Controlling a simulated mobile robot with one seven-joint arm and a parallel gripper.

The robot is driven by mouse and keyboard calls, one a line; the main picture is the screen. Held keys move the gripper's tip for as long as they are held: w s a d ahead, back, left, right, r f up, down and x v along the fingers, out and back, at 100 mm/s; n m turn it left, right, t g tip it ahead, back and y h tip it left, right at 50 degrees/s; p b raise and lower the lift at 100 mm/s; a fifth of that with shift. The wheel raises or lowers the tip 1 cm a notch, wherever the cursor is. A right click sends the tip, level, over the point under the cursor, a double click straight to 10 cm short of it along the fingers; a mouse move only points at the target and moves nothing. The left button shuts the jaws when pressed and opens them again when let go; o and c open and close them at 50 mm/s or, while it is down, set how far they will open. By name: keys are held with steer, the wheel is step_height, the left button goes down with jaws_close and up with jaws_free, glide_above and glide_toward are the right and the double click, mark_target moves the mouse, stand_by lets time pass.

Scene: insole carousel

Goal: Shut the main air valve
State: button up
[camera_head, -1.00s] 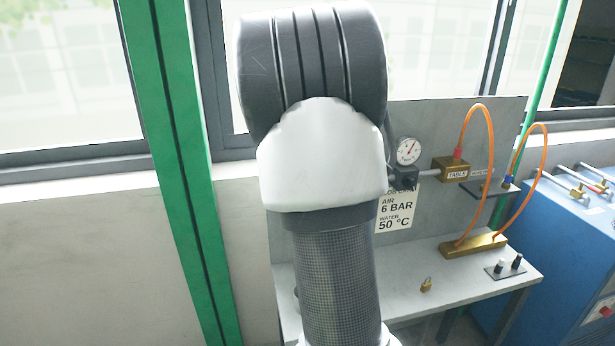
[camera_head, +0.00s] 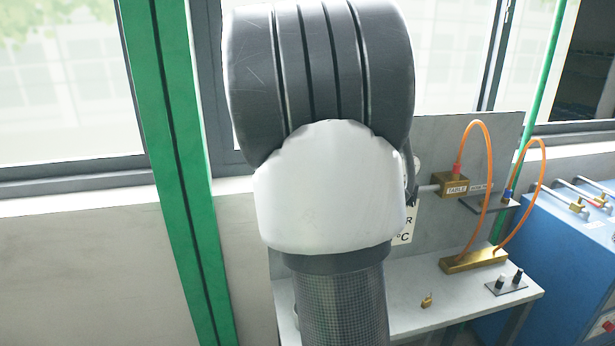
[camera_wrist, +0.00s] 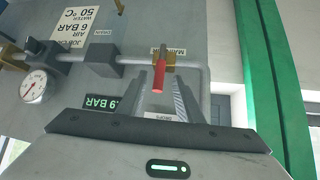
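The main air valve (camera_wrist: 171,57) shows in the wrist view as a brass body on a grey pipe, under a partly covered label beginning "MAIN". Its red lever (camera_wrist: 159,80) points down the picture, across the pipe's sideways run. My gripper (camera_wrist: 168,77) is open, its two grey fingers pointing at the valve. The lever's end appears between the fingertips, close to the left one; I cannot tell whether they touch. In the head view my arm hides both the gripper and the valve.
A gauge (camera_wrist: 33,86), a "DRAIN" block (camera_wrist: 103,54) and a "BAR" display (camera_wrist: 95,103) sit left in the wrist view. A green post (camera_wrist: 262,80) stands right.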

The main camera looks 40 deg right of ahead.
steer(key=p+v, duration=0.3)
steer(key=v, duration=1)
steer(key=shift+p, duration=0.4)
